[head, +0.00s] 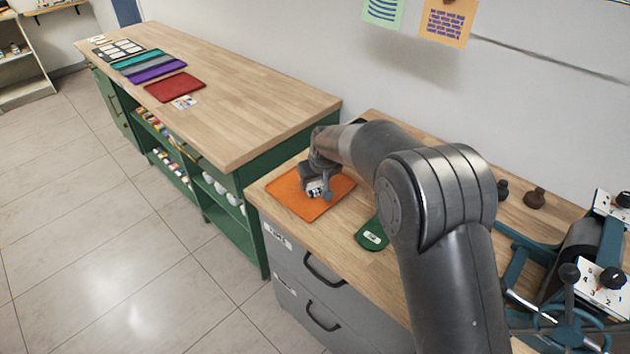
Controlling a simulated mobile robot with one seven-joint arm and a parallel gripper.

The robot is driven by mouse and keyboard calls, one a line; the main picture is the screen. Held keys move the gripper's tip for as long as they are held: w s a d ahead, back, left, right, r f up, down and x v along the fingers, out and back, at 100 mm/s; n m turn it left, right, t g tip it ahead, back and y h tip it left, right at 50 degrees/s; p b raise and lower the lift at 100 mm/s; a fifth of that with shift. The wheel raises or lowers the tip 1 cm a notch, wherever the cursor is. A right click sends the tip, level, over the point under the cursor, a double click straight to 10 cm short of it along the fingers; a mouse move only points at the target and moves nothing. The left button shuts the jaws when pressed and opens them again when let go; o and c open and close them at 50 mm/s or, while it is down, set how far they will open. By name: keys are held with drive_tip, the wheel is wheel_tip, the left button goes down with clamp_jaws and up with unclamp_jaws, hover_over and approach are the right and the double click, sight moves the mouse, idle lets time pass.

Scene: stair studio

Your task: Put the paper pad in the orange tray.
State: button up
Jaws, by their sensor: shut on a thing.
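The orange tray (291,201) lies flat on the wooden top of the grey drawer unit, near its left end. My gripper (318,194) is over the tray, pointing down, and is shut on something. A small pale and dark patch shows at its fingers, seemingly the paper pad, but it is mostly hidden by the gripper. I cannot tell whether it touches the tray. No other paper pad is clearly visible.
A green item with a white label (372,236) lies right of the tray, partly behind my arm. A blue machine (565,320) stands at right. A longer wooden bench (230,110) at left holds a red tray (175,87) and coloured flat items.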

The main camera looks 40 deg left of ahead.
drive_tip(key=shift+f, duration=0.15)
drive_tip(key=o, duration=1)
drive_tip(key=v, duration=1.2)
drive_tip(key=shift+r, duration=0.2)
